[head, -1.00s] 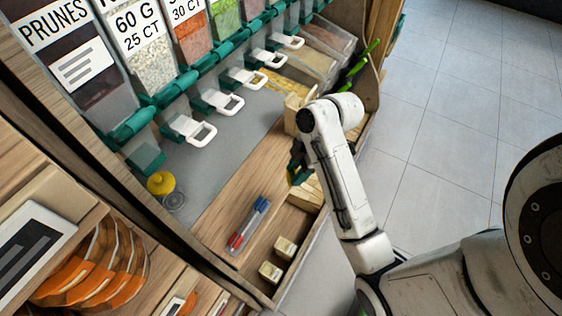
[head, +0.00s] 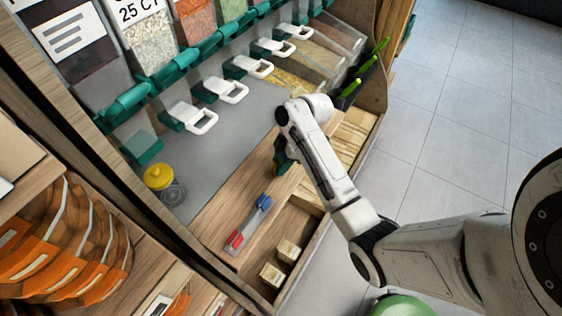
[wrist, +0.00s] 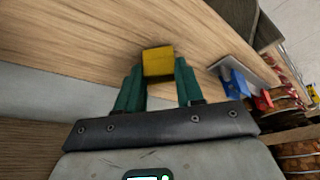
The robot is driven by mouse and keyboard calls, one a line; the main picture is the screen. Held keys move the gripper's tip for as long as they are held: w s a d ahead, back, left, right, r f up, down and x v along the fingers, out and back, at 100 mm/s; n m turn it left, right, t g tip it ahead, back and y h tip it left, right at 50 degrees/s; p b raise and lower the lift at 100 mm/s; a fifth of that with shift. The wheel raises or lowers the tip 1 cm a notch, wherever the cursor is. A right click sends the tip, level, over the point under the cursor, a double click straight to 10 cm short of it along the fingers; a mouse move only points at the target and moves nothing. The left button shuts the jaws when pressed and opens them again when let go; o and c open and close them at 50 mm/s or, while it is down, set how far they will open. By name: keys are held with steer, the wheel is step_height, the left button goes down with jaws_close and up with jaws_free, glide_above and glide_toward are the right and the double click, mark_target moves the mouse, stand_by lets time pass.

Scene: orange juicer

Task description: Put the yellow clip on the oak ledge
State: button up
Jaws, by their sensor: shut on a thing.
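My gripper (head: 281,158) hangs over the oak ledge (head: 222,206), the light wood strip along the front of the grey counter. In the wrist view, the green fingers of my gripper (wrist: 158,78) are shut on the yellow clip (wrist: 158,62), a small yellow block at their tips. The wood of the oak ledge (wrist: 100,35) fills the view behind the clip. I cannot tell whether the clip touches the wood. In the head view I cannot make out the clip.
A grey strip with blue and red pieces (head: 248,225) lies on the ledge, nearer the left end; its blue piece (wrist: 236,84) is right of my fingers. A yellow-topped jar (head: 158,177) stands on the grey counter. Pale blocks (head: 287,252) sit in a front compartment. White-handled dispensers line the back.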

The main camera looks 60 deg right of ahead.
steer(key=shift+f, duration=0.15)
steer(key=o, duration=1)
